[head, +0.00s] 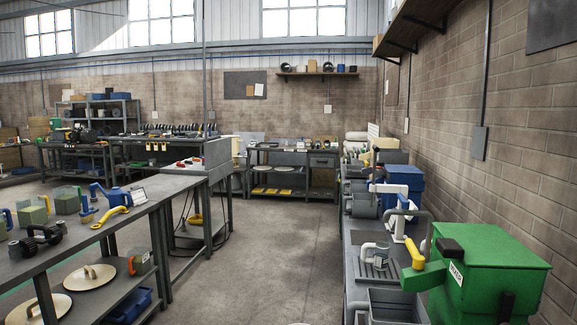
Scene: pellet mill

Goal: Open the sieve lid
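I cannot tell for sure which thing is the sieve. Round beige lids with curved handles lie on the lower shelf of the left bench: one lid (88,279) farther back, another lid (38,309) nearer and cut by the bottom left. On the right bench stands a green machine (490,262) with a closed-looking top, a dark block and a label that seems to read MIXER. Beside it is a yellow-handled lever (414,254). A grey ribbed tray (382,268) sits behind, with a pale curved piece on it. Neither of my grippers shows.
The left bench (130,211) carries a dark dumbbell-like part (36,239), green blocks and blue and yellow tools. A blue bin (128,305) is on its lower shelf. Grey bins (392,304) line the right bench. The concrete floor (265,255) between is open.

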